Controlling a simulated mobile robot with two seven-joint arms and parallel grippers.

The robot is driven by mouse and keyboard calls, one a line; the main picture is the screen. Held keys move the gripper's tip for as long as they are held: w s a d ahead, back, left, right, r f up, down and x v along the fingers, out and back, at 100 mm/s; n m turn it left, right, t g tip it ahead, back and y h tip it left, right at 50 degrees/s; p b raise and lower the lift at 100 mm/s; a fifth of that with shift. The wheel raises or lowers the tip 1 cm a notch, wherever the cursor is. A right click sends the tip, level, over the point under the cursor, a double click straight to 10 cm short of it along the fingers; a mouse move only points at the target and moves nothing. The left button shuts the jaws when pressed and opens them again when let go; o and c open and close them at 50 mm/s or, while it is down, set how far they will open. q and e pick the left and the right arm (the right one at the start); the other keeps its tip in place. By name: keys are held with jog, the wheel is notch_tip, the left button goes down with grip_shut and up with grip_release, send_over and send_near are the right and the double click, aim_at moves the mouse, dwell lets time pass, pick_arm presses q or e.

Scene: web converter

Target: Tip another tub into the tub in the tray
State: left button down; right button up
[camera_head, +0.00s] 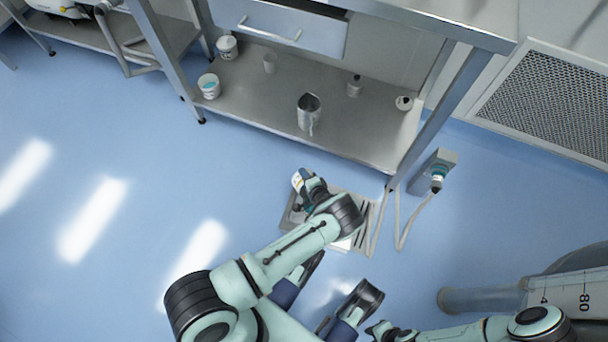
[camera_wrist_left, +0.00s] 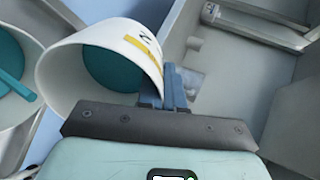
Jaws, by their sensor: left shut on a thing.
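My left gripper (camera_head: 306,196) is shut on a white tub (camera_head: 298,178) and holds it over the grey tray (camera_head: 364,212), near the tray's left side. In the left wrist view the held tub (camera_wrist_left: 100,42) is tipped, its mouth facing lower left. It has a yellow label strip and teal contents inside. The gripper fingers (camera_wrist_left: 172,90) pinch its rim at the right. A second white tub (camera_wrist_left: 25,48), with teal contents and a teal stick, shows at the left edge, cut off. My right gripper (camera_head: 380,329) is low in the head view, small and unclear.
A steel table's lower shelf (camera_head: 265,95) holds white tubs (camera_head: 209,86), a metal jug (camera_head: 309,114) and small cups. A socket box (camera_head: 438,170) with cables stands right of the table leg. A large grey machine part (camera_head: 570,292) is at lower right. Blue floor at left is clear.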

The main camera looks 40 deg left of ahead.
pick_arm(q)
jog(key=shift+d+r+y, duration=0.15)
jog(key=shift+y, duration=0.15)
jog(key=shift+s+d+r+t+y, duration=0.3)
jog(key=shift+d+r+t+y, duration=0.1)
jog(key=shift+d+y, duration=0.25)
jog(key=shift+s+d+r+t+y, duration=0.3)
jog(key=shift+d+r+t+y, duration=0.1)
jog(key=shift+y, duration=0.35)
jog(key=shift+s+d+r+t+y, duration=0.25)
jog(key=shift+d+t+y, duration=0.2)
jog(key=shift+y, duration=0.25)
jog(key=shift+d, duration=0.1)
